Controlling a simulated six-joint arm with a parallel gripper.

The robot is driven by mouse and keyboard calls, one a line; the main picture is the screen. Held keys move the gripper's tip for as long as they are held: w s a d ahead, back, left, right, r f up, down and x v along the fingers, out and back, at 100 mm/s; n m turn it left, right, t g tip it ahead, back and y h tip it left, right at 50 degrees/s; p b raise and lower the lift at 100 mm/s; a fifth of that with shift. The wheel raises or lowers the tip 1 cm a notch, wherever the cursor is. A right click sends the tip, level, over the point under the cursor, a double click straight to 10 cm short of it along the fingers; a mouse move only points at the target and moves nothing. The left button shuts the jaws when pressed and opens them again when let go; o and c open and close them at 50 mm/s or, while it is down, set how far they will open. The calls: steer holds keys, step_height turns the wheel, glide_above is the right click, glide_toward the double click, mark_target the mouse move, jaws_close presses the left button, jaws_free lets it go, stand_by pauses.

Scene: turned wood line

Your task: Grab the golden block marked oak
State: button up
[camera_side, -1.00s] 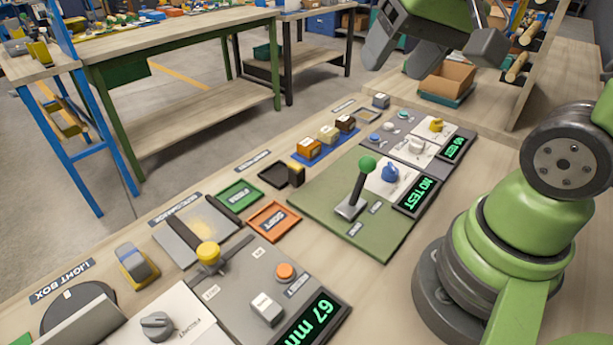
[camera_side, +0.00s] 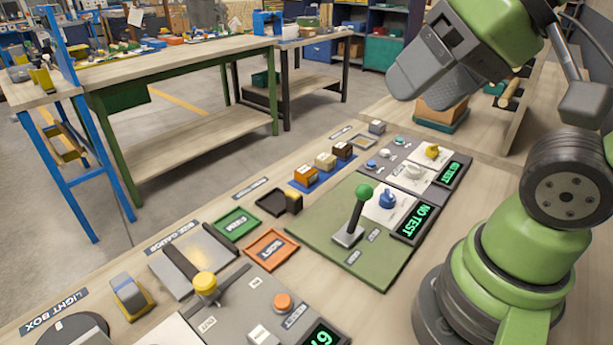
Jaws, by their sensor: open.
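A golden-orange block (camera_side: 306,175) sits at the near end of a small blue tray (camera_side: 308,187) in the middle of the bench. A pale block (camera_side: 326,162) and a dark brown block (camera_side: 342,150) stand in a row behind it on the same tray. Their labels are too small to read. My gripper (camera_side: 424,88) hangs at the upper right, above and to the right of the blocks, well apart from them. Its grey jaws are open, and I see nothing held in them.
A green panel with a green-knobbed lever (camera_side: 357,217) stands in front of the tray. A black holder (camera_side: 281,202), green tray (camera_side: 237,223) and orange tray (camera_side: 271,249) lie to the left. A cardboard box (camera_side: 443,110) sits behind, below my gripper.

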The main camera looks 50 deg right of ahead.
stand_by(0.3)
steer(key=shift+o, duration=1.1)
